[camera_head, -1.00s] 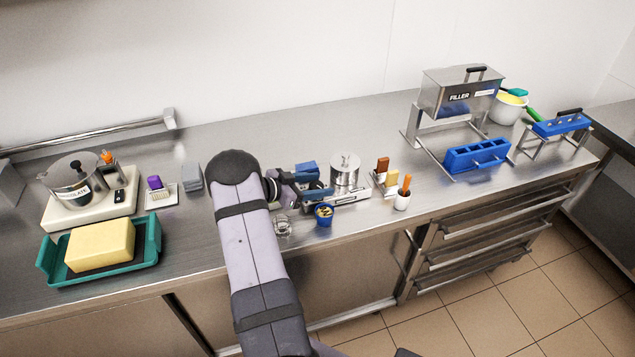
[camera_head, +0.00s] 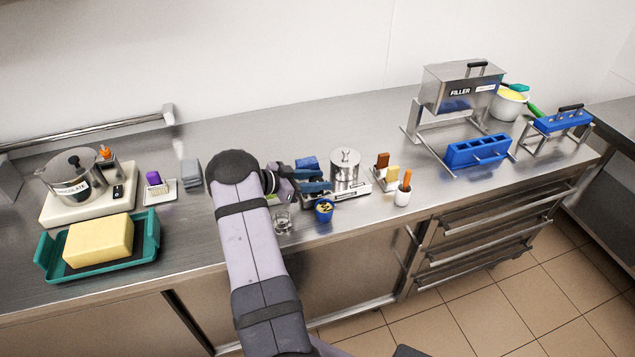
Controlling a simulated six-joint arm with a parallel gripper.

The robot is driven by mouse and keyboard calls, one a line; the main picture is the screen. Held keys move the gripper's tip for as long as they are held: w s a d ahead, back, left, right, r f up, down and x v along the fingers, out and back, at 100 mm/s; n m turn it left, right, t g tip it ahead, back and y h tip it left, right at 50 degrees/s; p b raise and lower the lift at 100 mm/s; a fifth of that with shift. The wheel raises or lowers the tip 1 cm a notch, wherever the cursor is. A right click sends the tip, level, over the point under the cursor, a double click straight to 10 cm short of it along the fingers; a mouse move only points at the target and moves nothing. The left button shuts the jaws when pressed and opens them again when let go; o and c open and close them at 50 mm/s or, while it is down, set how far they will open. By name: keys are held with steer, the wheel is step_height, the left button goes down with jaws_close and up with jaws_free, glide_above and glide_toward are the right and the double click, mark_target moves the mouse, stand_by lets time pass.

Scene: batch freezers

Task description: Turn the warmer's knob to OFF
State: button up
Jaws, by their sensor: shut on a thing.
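The warmer appears to be the low metal unit (camera_head: 362,191) at the middle of the counter, with a lidded steel pot (camera_head: 346,168) on it and a label strip along its front. My gripper (camera_head: 322,187) is at the unit's left end, beside the pot, with its fingers pointing right. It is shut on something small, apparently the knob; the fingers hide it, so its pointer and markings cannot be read. A second lidded pot (camera_head: 75,180), labelled chocolate, stands far left on a cream base (camera_head: 85,209).
A small blue cup (camera_head: 324,213) and a clear glass (camera_head: 282,221) stand just in front of my gripper. A white cup with an orange-handled tool (camera_head: 402,195) is to the right. The counter behind is clear.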

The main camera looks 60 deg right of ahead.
steer(key=shift+f+m+g+y+b, duration=0.25)
steer(key=shift+m+g+y+b, duration=0.45)
steer(key=shift+b, duration=0.5)
steer(key=shift+m+g+y+b, duration=0.4)
steer(key=shift+m+g+b, duration=0.25)
steer(key=shift+b, duration=0.5)
steer(key=m+y+b, duration=0.1)
steer(key=b, duration=0.2)
steer(key=shift+m+g, duration=0.25)
steer(key=shift+g, duration=0.1)
steer(key=shift+s+a+r+m+g+y+b, duration=0.1)
steer(key=shift+r+m+g+y+b, duration=0.35)
steer(key=shift+b, duration=0.7)
steer(key=o, duration=1.1)
steer(key=shift+f, duration=0.15)
steer(key=shift+c, duration=0.2)
step_height(320, 180, up, 10)
steer(key=shift+p, duration=0.5)
